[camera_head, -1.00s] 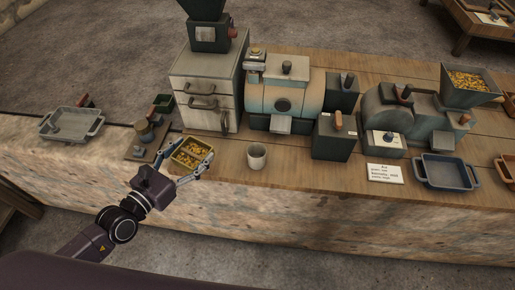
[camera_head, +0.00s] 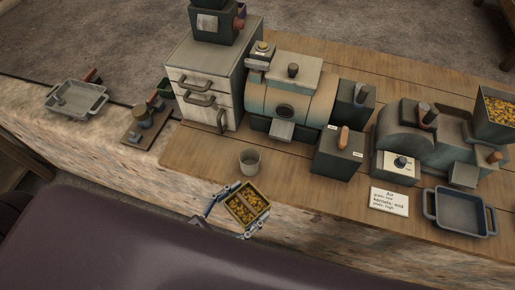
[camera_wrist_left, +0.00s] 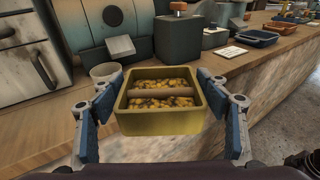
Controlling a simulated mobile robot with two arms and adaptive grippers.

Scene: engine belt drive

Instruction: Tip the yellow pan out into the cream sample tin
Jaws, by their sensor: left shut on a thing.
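The yellow pan (camera_head: 234,212) is a small square pan holding yellow-orange kernels, with a bar across its middle. My left gripper (camera_head: 246,204) is shut on the pan, a finger on each of two opposite sides. It holds the pan roughly level near the counter's front edge. In the left wrist view the pan (camera_wrist_left: 158,122) fills the middle, between the blue fingers. The cream sample tin (camera_head: 249,162) is a small round cup standing upright on the counter, just beyond the pan. It also shows in the left wrist view (camera_wrist_left: 104,73), partly hidden. My right gripper is not in view.
A drawer cabinet (camera_head: 203,85) and a round-bodied machine (camera_head: 285,95) stand behind the tin. A dark box with an orange handle (camera_head: 338,150), a label card (camera_head: 389,201) and a blue tray (camera_head: 460,212) are to the right. A grey tray (camera_head: 76,98) is at far left.

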